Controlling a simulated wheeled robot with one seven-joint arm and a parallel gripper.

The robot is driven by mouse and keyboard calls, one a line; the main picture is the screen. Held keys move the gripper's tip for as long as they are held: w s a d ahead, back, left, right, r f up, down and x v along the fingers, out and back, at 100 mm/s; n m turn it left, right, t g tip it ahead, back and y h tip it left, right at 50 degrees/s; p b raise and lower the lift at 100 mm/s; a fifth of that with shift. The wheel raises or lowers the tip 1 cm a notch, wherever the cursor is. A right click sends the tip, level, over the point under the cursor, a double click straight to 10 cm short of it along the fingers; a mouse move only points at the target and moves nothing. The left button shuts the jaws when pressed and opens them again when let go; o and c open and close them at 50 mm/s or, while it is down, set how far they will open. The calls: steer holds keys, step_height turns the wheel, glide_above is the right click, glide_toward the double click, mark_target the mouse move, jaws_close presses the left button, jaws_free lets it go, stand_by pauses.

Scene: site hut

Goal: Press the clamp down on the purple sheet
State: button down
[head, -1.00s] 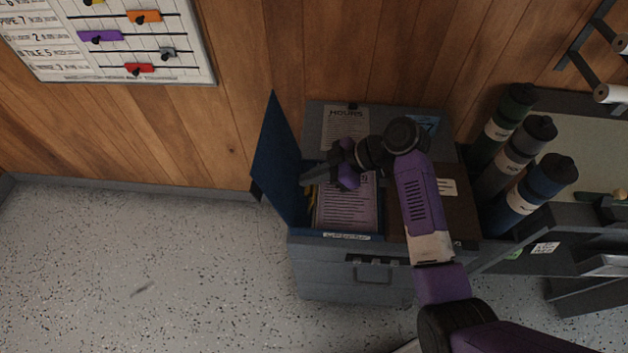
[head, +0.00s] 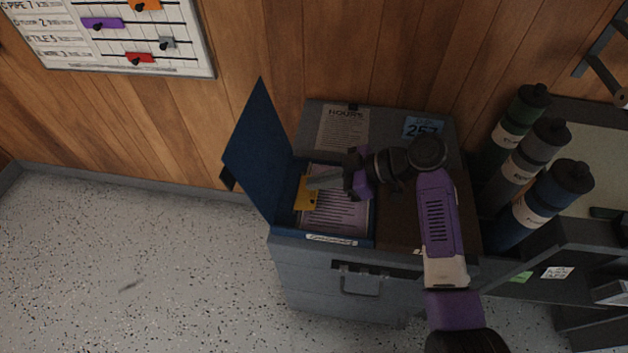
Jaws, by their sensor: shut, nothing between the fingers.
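The purple sheet (head: 345,217) lies flat inside an open blue box (head: 372,225) on a grey cabinet, with printed lines on it. A yellow piece (head: 304,196) sits at the sheet's left edge; it may be the clamp, but I cannot tell whether it presses on the sheet. My gripper and wrist hide part of the sheet's top.
The box's blue lid (head: 258,150) stands open on the left, near my fingertips. A pale "HOURS" sheet (head: 343,130) and a blue number card (head: 423,127) lie behind. Several labelled bottles (head: 545,200) stand at the right. A brown surface (head: 400,225) adjoins the box.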

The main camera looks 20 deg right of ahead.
mark_target(318, 191)
steer(key=shift+s+d+f+b, duration=0.25)
steer(key=shift+d+f+b, duration=0.2)
steer(key=shift+f+b, duration=0.15)
steer(key=shift+d+f, duration=0.1)
steer(key=shift+s+d+f, duration=0.2)
steer(key=shift+s+f, duration=0.05)
steer(key=shift+f, duration=0.15)
steer(key=shift+d, duration=0.15)
steer(key=shift+s+d+r, duration=0.15)
steer(key=shift+s+d, duration=0.1)
steer(key=shift+d, duration=0.25)
steer(key=shift+s+d+r, duration=0.1)
steer(key=shift+d+r, duration=0.1)
steer(key=shift+r, duration=0.1)
steer(key=v, duration=0.7)
steer(key=shift+s+d, duration=0.15)
